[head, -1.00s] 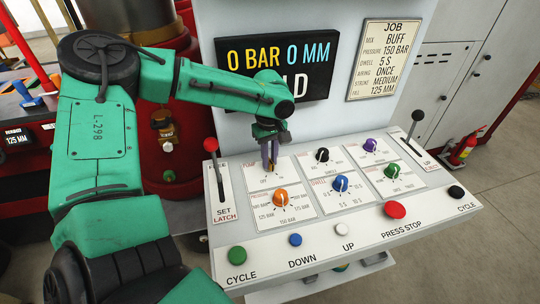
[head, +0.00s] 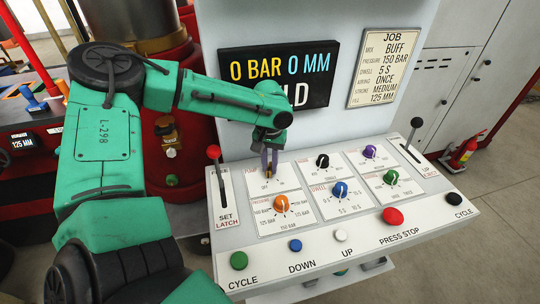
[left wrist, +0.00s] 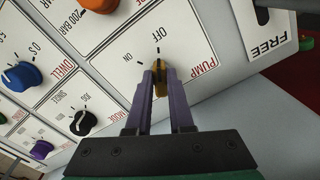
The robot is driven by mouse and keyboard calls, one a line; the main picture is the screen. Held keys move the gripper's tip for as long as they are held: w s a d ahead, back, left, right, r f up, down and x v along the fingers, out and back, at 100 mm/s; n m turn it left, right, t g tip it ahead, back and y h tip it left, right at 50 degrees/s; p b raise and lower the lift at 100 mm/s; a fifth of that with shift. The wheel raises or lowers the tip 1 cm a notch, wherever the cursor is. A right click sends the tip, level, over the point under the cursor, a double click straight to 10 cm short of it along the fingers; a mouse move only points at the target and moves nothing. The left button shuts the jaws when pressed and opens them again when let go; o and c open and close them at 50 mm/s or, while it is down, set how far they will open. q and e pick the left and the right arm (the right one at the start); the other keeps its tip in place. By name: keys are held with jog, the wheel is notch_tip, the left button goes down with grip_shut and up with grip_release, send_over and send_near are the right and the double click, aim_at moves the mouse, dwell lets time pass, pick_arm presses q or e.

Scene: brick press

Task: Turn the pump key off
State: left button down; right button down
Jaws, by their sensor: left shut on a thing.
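The pump key (left wrist: 160,78) is small and yellow. It sits on the PUMP plate (left wrist: 184,52) of the white control panel, with ON and OFF lettering above it in the left wrist view. Its visible dark-marked end points up toward OFF there. My left gripper (left wrist: 160,86) has its purple fingers shut on the key. In the head view the left gripper (head: 268,164) reaches down onto the panel's upper left, and its fingers hide most of the key. My right gripper is not in view.
An orange pressure knob (head: 281,203) is just in front of the pump plate. A red-topped lever (head: 214,152) stands to its left, and black (head: 322,160) and blue (head: 340,189) knobs are to its right. The display (head: 277,77) rises behind.

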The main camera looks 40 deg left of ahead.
aim_at(270, 167)
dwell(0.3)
pick_arm(q)
jog(key=c, duration=0.8)
grip_release()
notch_tip(270, 167, up, 15)
jog(key=b, duration=0.1)
jog(key=shift+f, duration=0.2)
